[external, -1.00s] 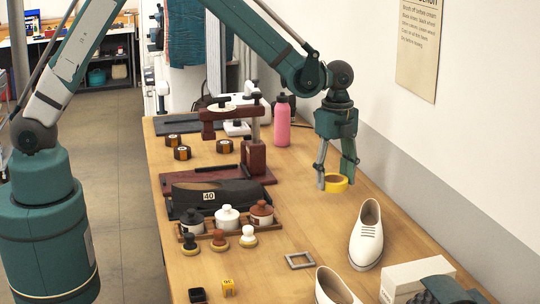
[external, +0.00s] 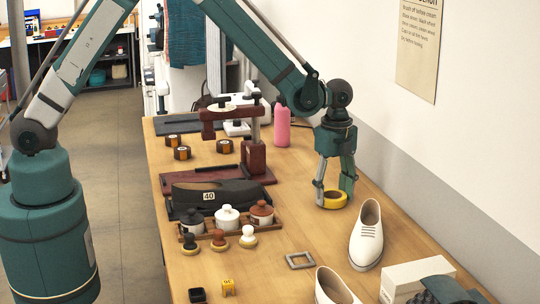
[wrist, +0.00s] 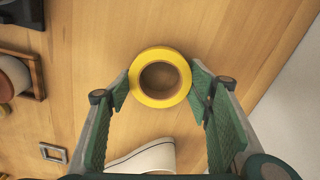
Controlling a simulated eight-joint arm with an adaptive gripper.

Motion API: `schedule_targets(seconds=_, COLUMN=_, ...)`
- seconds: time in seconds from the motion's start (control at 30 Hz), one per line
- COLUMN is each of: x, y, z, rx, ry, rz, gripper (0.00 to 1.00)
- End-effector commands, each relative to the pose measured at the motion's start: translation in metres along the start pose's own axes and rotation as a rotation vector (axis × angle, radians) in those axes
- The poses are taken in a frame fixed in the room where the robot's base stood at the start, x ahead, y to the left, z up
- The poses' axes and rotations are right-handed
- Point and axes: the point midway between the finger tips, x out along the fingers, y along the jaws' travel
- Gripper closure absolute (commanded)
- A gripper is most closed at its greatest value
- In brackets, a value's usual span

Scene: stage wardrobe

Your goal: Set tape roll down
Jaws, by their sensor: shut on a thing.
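The yellow tape roll (external: 333,205) is between the fingertips of my gripper (external: 334,195) in the external view, low over the right part of the table behind a white shoe. It lies flat, hole upward, and looks at or very near the table top; I cannot tell if it touches. In the wrist view the tape roll (wrist: 160,100) is a yellow ring with a brown inner core. My gripper (wrist: 160,88) has one green finger on either side of it, shut on it.
A white shoe (external: 367,240) stands close in front of the tape roll. A pink bottle (external: 282,125) stands behind, and a wooden press (external: 254,157) to the left. A grey square frame (external: 300,260) lies nearer the front. The wall is close on the right.

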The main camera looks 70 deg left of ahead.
Motion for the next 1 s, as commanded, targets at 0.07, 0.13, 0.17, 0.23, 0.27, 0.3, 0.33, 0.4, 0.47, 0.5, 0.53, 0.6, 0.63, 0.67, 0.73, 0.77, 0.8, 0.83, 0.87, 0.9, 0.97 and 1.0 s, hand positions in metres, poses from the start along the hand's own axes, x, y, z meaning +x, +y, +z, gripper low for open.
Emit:
schedule_targets(seconds=0.07, x=0.0009, y=-0.0001, z=-0.0001, rx=0.000, ry=0.000, rz=0.000, gripper=0.62)
schedule_targets(seconds=0.13, x=0.0008, y=-0.0001, z=0.0000, rx=0.000, ry=0.000, rz=0.000, gripper=0.62)
schedule_targets(seconds=0.17, x=0.0008, y=-0.0001, z=0.0000, rx=0.000, ry=0.000, rz=0.000, gripper=0.62)
schedule_targets(seconds=0.23, x=0.0007, y=0.0000, z=0.0000, rx=0.000, ry=0.000, rz=0.000, gripper=0.62)
schedule_targets(seconds=0.27, x=0.0008, y=0.0000, z=0.0000, rx=0.000, ry=0.000, rz=0.000, gripper=0.62)
schedule_targets(seconds=0.3, x=0.0013, y=0.0000, z=0.0000, rx=0.000, ry=0.000, rz=0.000, gripper=0.62)
schedule_targets(seconds=0.33, x=0.0019, y=0.0000, z=0.0000, rx=0.000, ry=0.000, rz=0.000, gripper=0.62)
schedule_targets(seconds=0.4, x=0.0038, y=0.0000, z=0.0000, rx=0.000, ry=0.000, rz=0.000, gripper=0.62)
schedule_targets(seconds=0.47, x=0.0052, y=-0.0001, z=0.0000, rx=0.000, ry=0.000, rz=0.000, gripper=0.62)
schedule_targets(seconds=0.5, x=0.0043, y=-0.0001, z=0.0000, rx=0.000, ry=0.000, rz=0.000, gripper=0.44)
schedule_targets(seconds=0.53, x=0.0041, y=-0.0001, z=0.0000, rx=0.000, ry=0.000, rz=0.000, gripper=0.40)
schedule_targets(seconds=0.6, x=0.0040, y=-0.0001, z=-0.0001, rx=0.000, ry=0.000, rz=0.000, gripper=0.34)
schedule_targets(seconds=0.63, x=0.0039, y=-0.0001, z=0.0000, rx=0.000, ry=0.000, rz=0.000, gripper=0.34)
schedule_targets(seconds=0.67, x=0.0039, y=-0.0001, z=0.0000, rx=0.000, ry=0.000, rz=0.000, gripper=0.34)
schedule_targets(seconds=0.73, x=0.0039, y=-0.0001, z=0.0000, rx=0.000, ry=0.000, rz=0.000, gripper=0.34)
schedule_targets(seconds=0.77, x=0.0039, y=-0.0001, z=0.0000, rx=0.000, ry=0.000, rz=0.000, gripper=0.34)
schedule_targets(seconds=0.8, x=0.0039, y=-0.0001, z=0.0000, rx=0.000, ry=0.000, rz=0.000, gripper=0.34)
schedule_targets(seconds=0.83, x=0.0039, y=-0.0001, z=0.0000, rx=0.000, ry=0.000, rz=0.000, gripper=0.34)
schedule_targets(seconds=0.87, x=0.0038, y=-0.0001, z=0.0000, rx=0.000, ry=0.000, rz=0.000, gripper=0.34)
schedule_targets(seconds=0.9, x=0.0037, y=-0.0001, z=0.0000, rx=0.000, ry=0.000, rz=0.000, gripper=0.34)
schedule_targets(seconds=0.97, x=0.0031, y=0.0000, z=0.0000, rx=0.000, ry=0.000, rz=0.000, gripper=0.34)
schedule_targets(seconds=1.0, x=0.0024, y=0.0000, z=0.0000, rx=0.000, ry=0.000, rz=0.000, gripper=0.34)
